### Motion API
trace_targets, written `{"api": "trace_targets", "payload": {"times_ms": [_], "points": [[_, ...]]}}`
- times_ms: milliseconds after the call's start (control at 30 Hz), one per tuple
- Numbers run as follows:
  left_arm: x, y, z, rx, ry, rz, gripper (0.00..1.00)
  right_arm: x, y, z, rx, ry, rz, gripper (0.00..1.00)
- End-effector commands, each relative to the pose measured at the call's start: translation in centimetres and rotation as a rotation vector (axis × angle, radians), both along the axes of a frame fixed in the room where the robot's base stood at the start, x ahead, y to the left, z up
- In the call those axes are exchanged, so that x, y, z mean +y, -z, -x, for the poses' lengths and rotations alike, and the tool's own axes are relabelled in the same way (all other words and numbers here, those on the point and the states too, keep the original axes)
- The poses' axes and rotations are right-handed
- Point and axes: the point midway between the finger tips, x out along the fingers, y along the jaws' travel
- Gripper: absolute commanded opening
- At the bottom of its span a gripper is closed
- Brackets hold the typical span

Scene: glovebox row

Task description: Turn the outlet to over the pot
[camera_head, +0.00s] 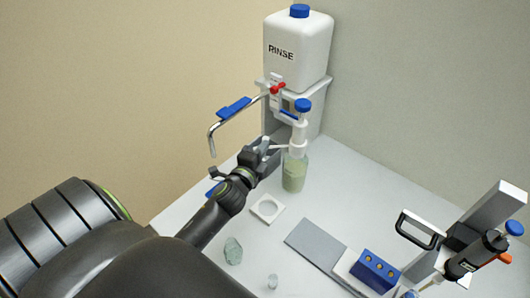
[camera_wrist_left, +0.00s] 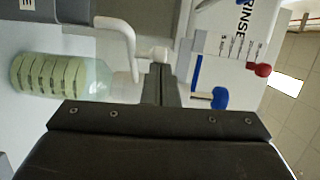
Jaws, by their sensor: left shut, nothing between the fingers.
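A chrome outlet pipe (camera_head: 238,117) with a blue grip (camera_head: 234,107) runs left from the red tap (camera_head: 278,88) under the white rinse tank (camera_head: 298,45), its end bent down. My left gripper (camera_head: 268,147) is shut and empty by the bottle's white spout. In the left wrist view its fingers (camera_wrist_left: 161,82) are together between the bottle (camera_wrist_left: 60,76) and the blue cap (camera_wrist_left: 219,98), near the white spout (camera_wrist_left: 122,42). I cannot identify a pot; my arm hides part of the bench.
A white square holder (camera_head: 267,208) with a round recess lies in front of the bottle. A greenish lump (camera_head: 233,250) and a small clear cup (camera_head: 272,281) are nearer. A blue block (camera_head: 375,271) and a device with a black handle (camera_head: 418,229) stand at right.

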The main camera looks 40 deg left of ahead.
Motion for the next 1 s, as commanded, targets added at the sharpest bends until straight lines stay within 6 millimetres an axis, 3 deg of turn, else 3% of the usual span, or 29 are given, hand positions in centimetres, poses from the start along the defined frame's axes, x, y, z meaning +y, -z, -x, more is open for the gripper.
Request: {"api": "trace_targets", "payload": {"times_ms": [500, 1000], "points": [[3.2, 0.0, -2.5, -0.001, 0.000, -0.002, 0.00, 0.3, 0.8, 0.0, 0.001, 0.002, -0.004, 0.36], [3.8, 0.0, -3.2, 0.000, 0.000, -0.001, 0.00, 0.3, 0.9, 0.0, 0.001, 0.002, -0.004, 0.36]]}}
